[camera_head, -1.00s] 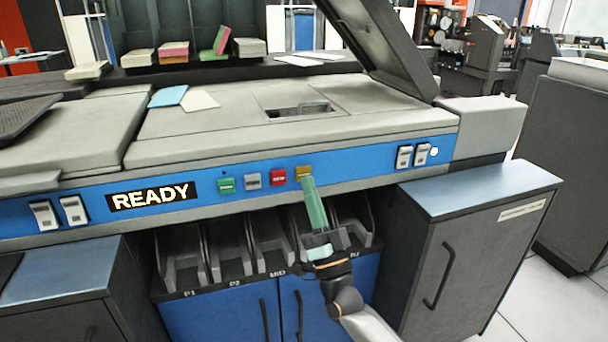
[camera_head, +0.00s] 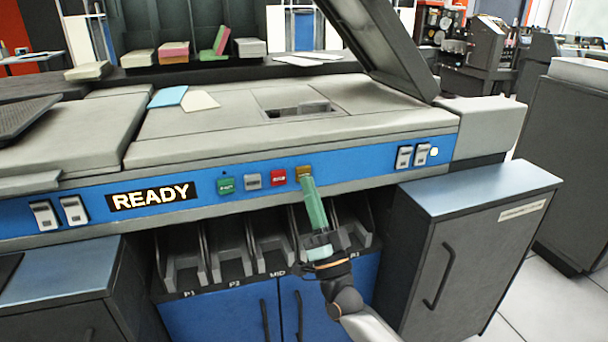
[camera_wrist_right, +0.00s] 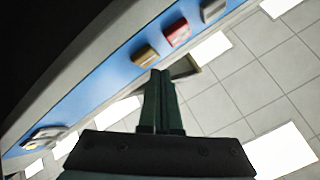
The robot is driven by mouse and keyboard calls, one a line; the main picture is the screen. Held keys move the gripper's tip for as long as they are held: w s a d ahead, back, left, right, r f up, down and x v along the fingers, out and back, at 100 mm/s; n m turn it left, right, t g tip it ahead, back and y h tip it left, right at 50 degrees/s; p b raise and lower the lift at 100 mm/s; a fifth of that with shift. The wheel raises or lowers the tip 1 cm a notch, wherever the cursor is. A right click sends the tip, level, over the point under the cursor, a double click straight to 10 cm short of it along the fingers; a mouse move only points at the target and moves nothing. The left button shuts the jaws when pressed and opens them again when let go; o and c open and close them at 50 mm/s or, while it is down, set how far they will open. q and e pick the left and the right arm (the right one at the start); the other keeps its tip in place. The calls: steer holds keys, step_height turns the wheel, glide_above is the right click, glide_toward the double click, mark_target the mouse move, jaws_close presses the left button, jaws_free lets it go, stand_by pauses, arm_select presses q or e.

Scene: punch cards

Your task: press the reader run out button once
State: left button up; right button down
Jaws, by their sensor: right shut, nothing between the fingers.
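A row of small square buttons sits on the machine's blue front strip: a green button (camera_head: 226,186), a grey button (camera_head: 252,180), a red button (camera_head: 278,177) and an amber button (camera_head: 303,173). Their labels are too small to read, so I cannot tell by lettering which is reader run out. My right gripper (camera_head: 308,182) has its green fingers shut and empty, tips just below the amber button. In the right wrist view the fingertips (camera_wrist_right: 160,73) are close to the amber button (camera_wrist_right: 146,54); I cannot tell whether they touch it. My left gripper is not in view.
A lit READY sign (camera_head: 151,196) is left of the buttons. Paired switches (camera_head: 413,155) are at the right end of the strip. Open card stackers (camera_head: 230,258) lie below. A grey cabinet (camera_head: 470,250) stands right of my right arm.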

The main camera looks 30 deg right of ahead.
steer(key=shift+w, duration=0.1)
stand_by(0.5)
steer(key=shift+w+d, duration=0.1)
steer(key=shift+w, duration=0.2)
steer(key=shift+w+d, duration=0.1)
steer(key=shift+w, duration=0.3)
stand_by(0.6)
steer(key=shift+s, duration=0.1)
steer(key=shift+s+a+p, duration=0.2)
steer(key=shift+s+p, duration=0.1)
steer(key=shift+s, duration=0.4)
steer(key=shift+s+a+p, duration=0.2)
steer(key=shift+s+p, duration=0.2)
steer(key=shift+s, duration=0.4)
steer(key=shift+s+a+p, duration=0.2)
steer(key=shift+s+p, duration=0.2)
steer(key=shift+s, duration=0.45)
steer(key=shift+s+a+p, duration=0.2)
steer(key=shift+s+p, duration=0.2)
steer(key=shift+s, duration=0.4)
